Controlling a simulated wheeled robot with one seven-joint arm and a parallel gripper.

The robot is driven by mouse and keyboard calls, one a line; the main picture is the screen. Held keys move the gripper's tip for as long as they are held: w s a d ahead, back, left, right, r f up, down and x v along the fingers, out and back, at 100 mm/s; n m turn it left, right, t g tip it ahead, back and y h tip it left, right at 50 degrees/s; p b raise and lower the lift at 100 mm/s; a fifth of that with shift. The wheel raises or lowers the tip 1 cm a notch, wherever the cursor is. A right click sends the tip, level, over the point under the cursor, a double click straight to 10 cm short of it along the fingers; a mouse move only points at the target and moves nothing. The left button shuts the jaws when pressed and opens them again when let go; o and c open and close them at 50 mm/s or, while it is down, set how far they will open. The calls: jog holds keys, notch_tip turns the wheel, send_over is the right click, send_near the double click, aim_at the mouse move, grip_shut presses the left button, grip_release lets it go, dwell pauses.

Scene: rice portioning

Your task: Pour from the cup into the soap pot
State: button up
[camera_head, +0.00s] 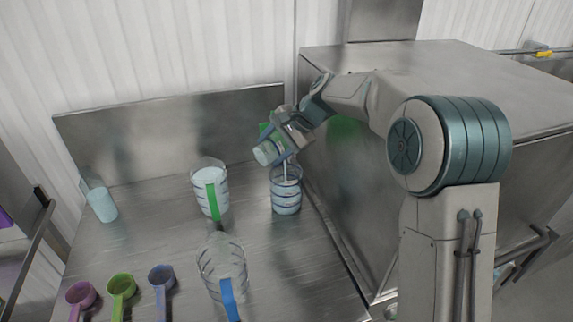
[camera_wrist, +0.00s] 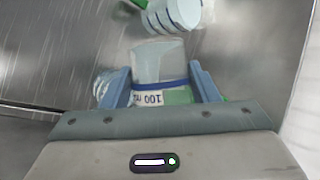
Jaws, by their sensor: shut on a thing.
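My gripper (camera_head: 272,142) is shut on a small clear cup (camera_head: 266,153) with pale contents. In the wrist view the cup (camera_wrist: 158,62) sits between the two blue fingers, with a "100 ml" mark and a blue band. The cup is strongly tilted, its mouth down and left. Just below it stands an upright clear banded vessel with pale contents, which I take to be the soap pot (camera_head: 286,198). A thin pale streak shows between cup and pot; I cannot tell if it is flowing liquid. Only part of this pot (camera_wrist: 102,86) shows in the wrist view.
A green-handled jug (camera_head: 210,186) with white contents stands left of the pot. A clear blue-handled jug (camera_head: 222,266) is in front. Another cup (camera_head: 100,199) stands far left. Purple (camera_head: 81,295), green (camera_head: 122,286) and blue (camera_head: 161,277) scoops lie front left. A metal cabinet (camera_head: 440,65) is right.

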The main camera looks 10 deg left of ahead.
aim_at(275, 142)
jog(key=shift+g+y, duration=0.4)
jog(key=shift+w+d+r+p, duration=0.1)
jog(key=shift+r+p, duration=1.1)
jog(key=shift+r, duration=0.35)
jog(key=shift+w+d+r+p, duration=0.1)
jog(key=shift+r+p, duration=1.05)
jog(key=shift+r, duration=0.35)
